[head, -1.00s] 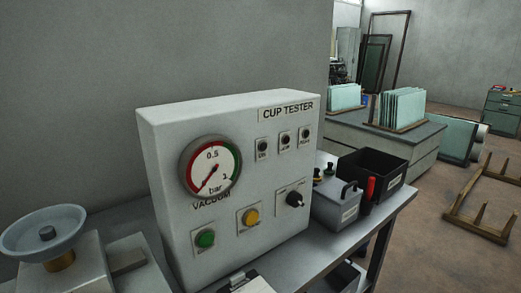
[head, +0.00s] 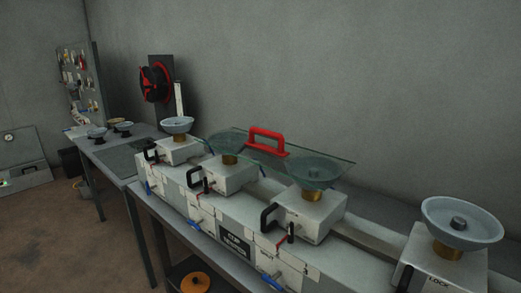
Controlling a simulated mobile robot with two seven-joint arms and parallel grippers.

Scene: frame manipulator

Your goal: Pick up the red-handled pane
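The pane (head: 340,175) is a clear greenish glass sheet with a red handle (head: 266,141) standing up from its back part. It lies roughly level on two of the suction cups, a middle cup (head: 230,143) and the cup to its right (head: 317,172), which show through the glass. Neither of my grippers is in the head view.
A row of cup blocks on a long grey bench carries the pane, with an uncovered cup at the left (head: 177,125) and one at the right (head: 462,222). Black block handles (head: 267,216) stick out in front. A second table (head: 115,155) stands further left; brown floor (head: 60,240) is open there.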

